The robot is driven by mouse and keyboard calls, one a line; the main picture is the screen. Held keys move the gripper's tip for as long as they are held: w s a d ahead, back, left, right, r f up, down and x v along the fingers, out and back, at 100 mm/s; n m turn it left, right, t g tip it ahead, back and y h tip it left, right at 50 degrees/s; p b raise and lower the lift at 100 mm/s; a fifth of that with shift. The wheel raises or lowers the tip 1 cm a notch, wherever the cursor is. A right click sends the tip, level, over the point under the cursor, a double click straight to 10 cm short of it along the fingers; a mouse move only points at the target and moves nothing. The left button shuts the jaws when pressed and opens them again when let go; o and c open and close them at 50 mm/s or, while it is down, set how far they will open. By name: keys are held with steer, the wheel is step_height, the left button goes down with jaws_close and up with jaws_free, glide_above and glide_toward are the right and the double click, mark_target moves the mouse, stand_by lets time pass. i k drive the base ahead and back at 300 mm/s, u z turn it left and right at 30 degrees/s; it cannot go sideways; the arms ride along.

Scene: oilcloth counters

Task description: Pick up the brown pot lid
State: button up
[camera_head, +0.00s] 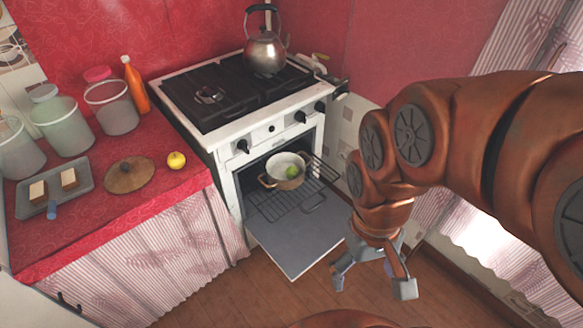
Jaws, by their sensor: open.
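The brown pot lid (128,176) is round with a dark knob in its middle. It lies flat on the red counter (205,180), between a grey tray and a yellow fruit. My gripper (373,284) hangs at the lower right, in front of the open oven and well apart from the lid. Its fingers are spread and nothing shows between them. The lid is fully in view.
A grey tray (82,188) with two pale-topped blocks sits left of the lid. A yellow fruit (176,160) lies to its right. Jars and an orange bottle (135,85) stand behind. The oven door (290,245) hangs open; a pot (283,178) holding something green is on the rack.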

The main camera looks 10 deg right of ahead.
mark_target(130, 174)
steer(key=u, duration=0.55)
steer(key=k, duration=0.65)
steer(key=u, duration=1.2)
steer(key=i, duration=2.15)
steer(key=z, duration=0.2)
